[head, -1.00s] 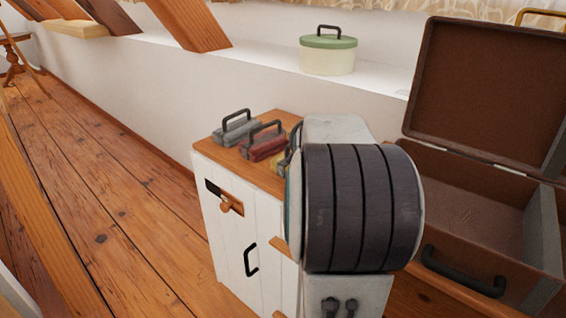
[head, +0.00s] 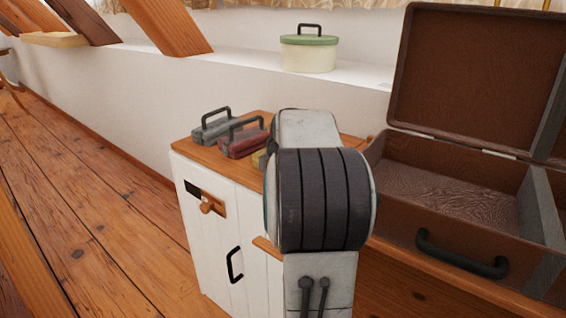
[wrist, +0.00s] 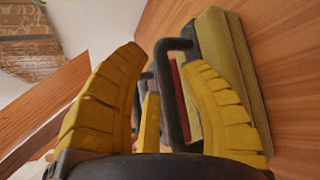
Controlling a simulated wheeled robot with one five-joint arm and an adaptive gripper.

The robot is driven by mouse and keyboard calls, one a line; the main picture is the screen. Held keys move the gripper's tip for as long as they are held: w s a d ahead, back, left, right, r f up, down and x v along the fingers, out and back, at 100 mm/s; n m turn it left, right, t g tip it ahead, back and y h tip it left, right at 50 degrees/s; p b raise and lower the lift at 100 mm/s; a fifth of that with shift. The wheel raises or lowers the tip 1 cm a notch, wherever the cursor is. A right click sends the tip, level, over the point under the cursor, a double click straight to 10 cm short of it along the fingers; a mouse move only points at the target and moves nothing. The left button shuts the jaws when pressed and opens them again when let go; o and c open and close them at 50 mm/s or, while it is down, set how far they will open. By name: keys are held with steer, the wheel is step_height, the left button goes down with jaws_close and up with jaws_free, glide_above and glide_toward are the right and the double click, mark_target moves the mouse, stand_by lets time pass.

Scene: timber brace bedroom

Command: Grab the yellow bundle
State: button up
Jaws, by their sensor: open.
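The yellow bundle (wrist: 238,75) lies on the wooden cabinet top, with a dark upright handle (wrist: 175,95) on it. In the head view only a sliver of the yellow bundle (head: 259,159) shows; my arm hides the rest. My gripper (wrist: 163,62) has yellow ribbed fingers and is open. In the wrist view the handle stands between the fingers as seen, and the right finger overlaps the bundle's body. I cannot tell whether they touch. My gripper is hidden behind my arm in the head view.
A red bundle (head: 243,143) and a grey bundle (head: 215,128) lie left of the yellow one on the white cabinet (head: 205,245). An open brown suitcase (head: 420,185) stands to the right. A green-lidded tub (head: 308,55) sits on the ledge behind.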

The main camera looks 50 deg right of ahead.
steer(key=shift+w+d+f+b, duration=0.2)
steer(key=shift+w+d+b, duration=0.1)
steer(key=shift+r, duration=0.1)
jaws_close()
stand_by(0.4)
